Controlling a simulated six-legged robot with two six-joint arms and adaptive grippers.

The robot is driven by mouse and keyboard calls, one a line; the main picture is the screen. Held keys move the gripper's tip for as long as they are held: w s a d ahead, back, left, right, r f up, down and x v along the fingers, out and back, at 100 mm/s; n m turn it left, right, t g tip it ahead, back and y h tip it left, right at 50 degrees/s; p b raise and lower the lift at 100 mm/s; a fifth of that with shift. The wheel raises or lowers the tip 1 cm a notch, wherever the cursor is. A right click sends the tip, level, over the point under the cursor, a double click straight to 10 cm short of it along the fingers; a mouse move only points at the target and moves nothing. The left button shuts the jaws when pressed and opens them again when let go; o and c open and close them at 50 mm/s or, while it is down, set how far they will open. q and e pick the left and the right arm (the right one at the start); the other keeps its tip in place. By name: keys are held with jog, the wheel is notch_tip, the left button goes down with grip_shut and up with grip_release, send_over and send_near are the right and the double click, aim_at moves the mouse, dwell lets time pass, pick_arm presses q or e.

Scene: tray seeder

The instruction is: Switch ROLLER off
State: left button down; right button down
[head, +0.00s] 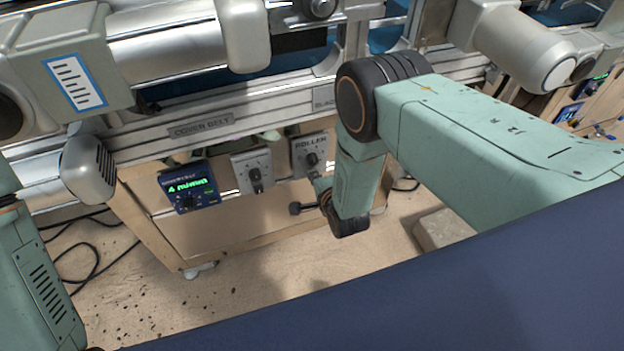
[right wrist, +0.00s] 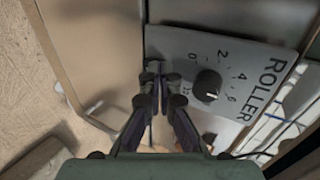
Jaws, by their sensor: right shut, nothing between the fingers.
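The grey ROLLER control panel (head: 301,170) hangs under the machine rail in the head view and fills the upper right of the right wrist view (right wrist: 178,42). Its black round knob (right wrist: 208,83) sits on a numbered dial; I cannot tell its exact setting. A second dark round part (right wrist: 208,137) shows partly behind my fingers; I cannot tell what it is. My right gripper (head: 318,182) is at the panel's lower part in the head view. In the wrist view its fingers (right wrist: 155,68) are shut and empty, in front of the panel's edge, apart from the knob. My left gripper is out of view.
A similar grey panel (head: 243,178) with a knob is left of ROLLER, and a blue box with a green display (head: 186,187) beyond it. The metal rail (head: 215,125) runs above. A wooden frame (head: 155,228) stands below, and a stone-like block (head: 445,230) lies on the floor.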

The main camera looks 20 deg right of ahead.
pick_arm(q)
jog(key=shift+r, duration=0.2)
pick_arm(e)
jog(key=shift+d, duration=0.15)
jog(key=shift+r+p, duration=0.75)
jog(key=shift+r, duration=0.05)
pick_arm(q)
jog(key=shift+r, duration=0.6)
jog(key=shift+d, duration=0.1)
pick_arm(e)
jog(key=shift+s, duration=0.1)
